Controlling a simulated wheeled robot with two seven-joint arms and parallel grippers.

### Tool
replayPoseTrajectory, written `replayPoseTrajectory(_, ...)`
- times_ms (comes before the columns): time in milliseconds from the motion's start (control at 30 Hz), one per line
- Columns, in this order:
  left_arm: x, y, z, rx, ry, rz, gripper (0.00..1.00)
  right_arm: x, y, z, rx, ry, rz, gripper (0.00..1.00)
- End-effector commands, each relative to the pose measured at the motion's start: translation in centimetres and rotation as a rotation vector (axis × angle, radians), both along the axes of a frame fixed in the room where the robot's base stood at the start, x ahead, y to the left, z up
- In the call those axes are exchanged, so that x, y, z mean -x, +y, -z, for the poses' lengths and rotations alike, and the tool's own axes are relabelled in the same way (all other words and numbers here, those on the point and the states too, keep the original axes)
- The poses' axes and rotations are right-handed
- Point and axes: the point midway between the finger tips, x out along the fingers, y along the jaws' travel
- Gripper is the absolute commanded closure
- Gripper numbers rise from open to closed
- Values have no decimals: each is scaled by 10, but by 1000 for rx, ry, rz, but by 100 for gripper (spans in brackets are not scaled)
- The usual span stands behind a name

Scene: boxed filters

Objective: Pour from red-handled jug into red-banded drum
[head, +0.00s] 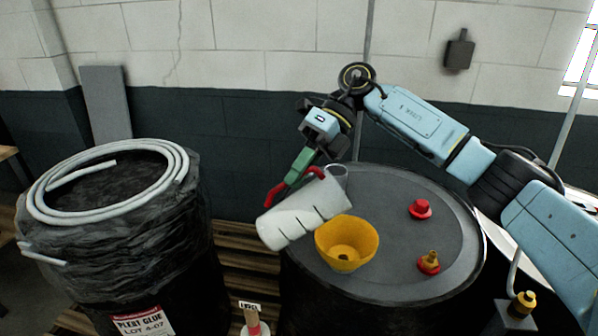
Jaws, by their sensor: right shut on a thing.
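A white jug (304,212) with dark marks on its side and a red handle (276,192) is held in the air, tilted well over on its side. Its grey-rimmed upper end points right, above and just behind a yellow funnel (366,240). My right gripper (299,168) is shut on the red handle. The funnel stands on the dark grey top of a black drum (390,192), near its front left edge. No red band shows on this drum's visible side. I see no liquid stream. My left gripper is out of view.
A red cap (420,209) and a red-and-brass fitting (429,263) sit on the drum top. At left, a plastic-wrapped drum (160,262) carries a coiled grey hose (60,214). A wooden pallet (240,240) lies between the drums.

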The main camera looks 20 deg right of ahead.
Motion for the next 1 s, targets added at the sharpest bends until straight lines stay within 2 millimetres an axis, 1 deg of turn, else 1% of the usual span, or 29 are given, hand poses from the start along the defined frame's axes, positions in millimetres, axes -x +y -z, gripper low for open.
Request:
replayPoseTrajectory(467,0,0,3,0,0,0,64,0,-1,1,-16,-3,0,100)
replayPoseTrajectory(1000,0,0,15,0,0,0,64,1,-8,5,-83,-13,1,100)
